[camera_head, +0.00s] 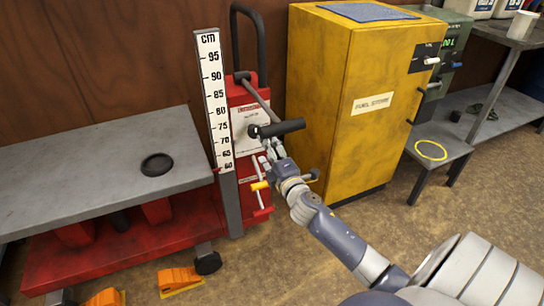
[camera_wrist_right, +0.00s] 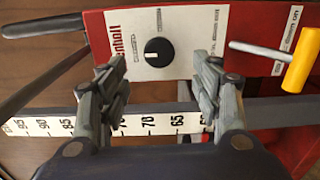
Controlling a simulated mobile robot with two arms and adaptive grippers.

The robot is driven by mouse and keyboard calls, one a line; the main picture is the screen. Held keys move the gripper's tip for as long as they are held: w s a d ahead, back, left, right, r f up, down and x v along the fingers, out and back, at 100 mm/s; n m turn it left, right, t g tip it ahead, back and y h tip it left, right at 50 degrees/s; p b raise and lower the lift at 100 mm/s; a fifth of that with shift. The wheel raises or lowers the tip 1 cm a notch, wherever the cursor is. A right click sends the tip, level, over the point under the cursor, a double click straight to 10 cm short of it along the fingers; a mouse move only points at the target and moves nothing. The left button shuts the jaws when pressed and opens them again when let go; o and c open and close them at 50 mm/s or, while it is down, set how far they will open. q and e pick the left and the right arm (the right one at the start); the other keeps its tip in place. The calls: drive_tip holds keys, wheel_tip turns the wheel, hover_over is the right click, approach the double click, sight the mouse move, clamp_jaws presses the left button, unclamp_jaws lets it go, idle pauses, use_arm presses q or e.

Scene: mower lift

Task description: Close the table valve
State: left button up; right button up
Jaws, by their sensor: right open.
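The red lift unit (camera_head: 246,105) stands at the right end of the grey lift table (camera_head: 100,170). Its white panel carries a round black knob (camera_wrist_right: 158,52) with a pale mark and small labels I cannot read; the knob is largely hidden in the head view. My right gripper (camera_head: 270,150) is in front of this panel. In the wrist view its two fingers (camera_wrist_right: 162,85) are apart and empty, with the knob beyond the gap, untouched. A yellow-handled lever (camera_head: 260,186) sits lower on the unit; it also shows in the wrist view (camera_wrist_right: 301,60). My left gripper is not visible.
A pump bar with a black grip (camera_head: 283,128) crosses just above my right gripper. A cm scale (camera_head: 213,95) stands left of the panel. A yellow fuel cabinet (camera_head: 330,90) is close on the right. A black disc (camera_head: 157,164) lies on the table.

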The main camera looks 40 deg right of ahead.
drive_tip(key=shift+v, duration=1.5)
